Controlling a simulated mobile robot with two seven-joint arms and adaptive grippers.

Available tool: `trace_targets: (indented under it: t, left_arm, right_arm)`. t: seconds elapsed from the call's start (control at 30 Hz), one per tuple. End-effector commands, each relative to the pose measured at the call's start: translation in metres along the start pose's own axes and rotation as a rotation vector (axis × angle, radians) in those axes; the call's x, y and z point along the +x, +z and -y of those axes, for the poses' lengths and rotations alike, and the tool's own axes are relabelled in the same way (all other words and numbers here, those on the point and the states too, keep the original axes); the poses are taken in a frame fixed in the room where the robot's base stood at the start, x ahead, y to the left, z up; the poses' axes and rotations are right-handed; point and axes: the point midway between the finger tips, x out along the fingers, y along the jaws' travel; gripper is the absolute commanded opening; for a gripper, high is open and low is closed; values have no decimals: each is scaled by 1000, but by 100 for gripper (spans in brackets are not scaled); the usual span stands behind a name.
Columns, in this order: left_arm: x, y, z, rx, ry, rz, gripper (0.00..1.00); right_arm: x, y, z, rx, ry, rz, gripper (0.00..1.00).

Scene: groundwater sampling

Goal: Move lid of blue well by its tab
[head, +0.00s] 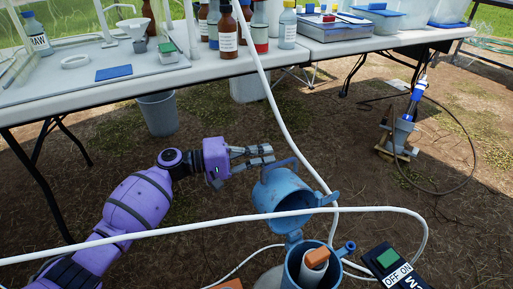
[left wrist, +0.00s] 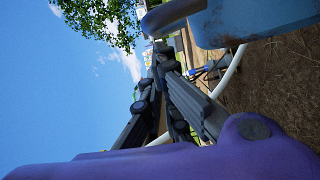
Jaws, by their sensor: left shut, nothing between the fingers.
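The blue well (head: 294,268) stands at the bottom of the head view with its top open. Its blue lid (head: 281,192) is swung up on the hinge side and tilted back. A looped tab (head: 291,162) sticks up from the lid's upper edge. My left gripper (head: 268,154) is shut and empty, its fingertips close beside the tab; I cannot tell whether they touch. In the left wrist view the closed fingers (left wrist: 158,58) point toward the lid (left wrist: 262,18), which fills the upper right. My right gripper is not in view.
Inside the well is a white pipe with an orange cap (head: 316,256). White hoses (head: 265,70) cross around the lid and well. A controller marked ON/OFF (head: 398,272) lies to the right. A table (head: 90,95) with bottles stands behind; a grey bucket (head: 158,115) is under it.

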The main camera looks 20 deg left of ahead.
Motion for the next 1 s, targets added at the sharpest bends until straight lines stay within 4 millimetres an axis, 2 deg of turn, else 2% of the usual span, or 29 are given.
trace_targets:
  t: [0.47,0.87,1.0]
  left_arm:
    - [1,3,-2,9,-1,0,0]
    - [4,19,-15,83,-20,2,0]
    - [8,31,-24,134,-31,3,0]
  right_arm:
    - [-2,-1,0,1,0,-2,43]
    - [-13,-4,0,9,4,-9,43]
    - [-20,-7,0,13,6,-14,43]
